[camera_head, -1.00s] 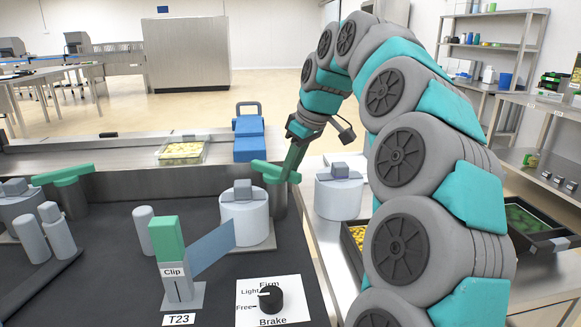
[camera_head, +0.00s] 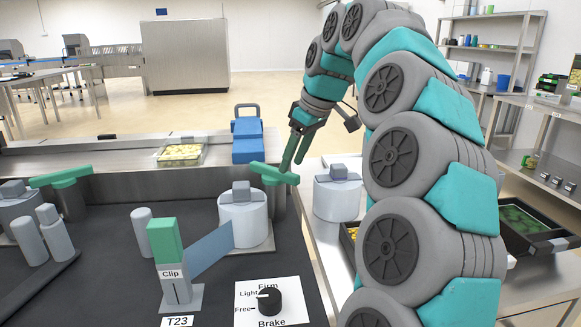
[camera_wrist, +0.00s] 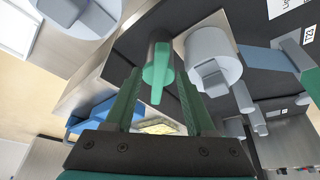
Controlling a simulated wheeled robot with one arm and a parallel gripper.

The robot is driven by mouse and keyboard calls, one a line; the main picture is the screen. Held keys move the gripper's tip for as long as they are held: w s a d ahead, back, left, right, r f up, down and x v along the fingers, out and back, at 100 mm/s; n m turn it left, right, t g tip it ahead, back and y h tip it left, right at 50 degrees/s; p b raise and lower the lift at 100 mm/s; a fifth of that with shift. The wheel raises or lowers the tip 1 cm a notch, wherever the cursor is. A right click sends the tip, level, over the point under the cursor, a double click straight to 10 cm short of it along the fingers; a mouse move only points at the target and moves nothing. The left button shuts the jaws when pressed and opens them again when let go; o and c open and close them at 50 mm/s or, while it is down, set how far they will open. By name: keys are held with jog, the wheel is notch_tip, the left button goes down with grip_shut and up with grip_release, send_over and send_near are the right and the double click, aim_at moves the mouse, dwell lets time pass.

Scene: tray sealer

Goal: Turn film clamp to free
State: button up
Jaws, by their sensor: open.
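A green lever (camera_head: 274,174) sits on a grey post beside the white film roll (camera_head: 243,215), at the right end of the machine. My gripper (camera_head: 292,166) is open with its green fingers pointing down at the lever's right end. In the wrist view, the lever (camera_wrist: 160,72) shows between the two spread fingers of my gripper (camera_wrist: 160,100). I cannot tell whether either finger touches it. A black knob (camera_head: 270,301) on a plate marked Firm, Light, Free and Brake has its white mark towards Light.
A green-topped block marked Clip (camera_head: 166,242) stands at the front with a blue film strip (camera_head: 208,250) running to the roll. A second green lever (camera_head: 60,177) is at the left. A blue block (camera_head: 247,140) and a filled tray (camera_head: 180,153) stand behind.

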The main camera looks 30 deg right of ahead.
jog(key=v, duration=0.4)
jog(key=shift+s+d+r, duration=0.1)
jog(key=shift+r, duration=0.2)
jog(key=shift+s, duration=0.1)
dwell(0.4)
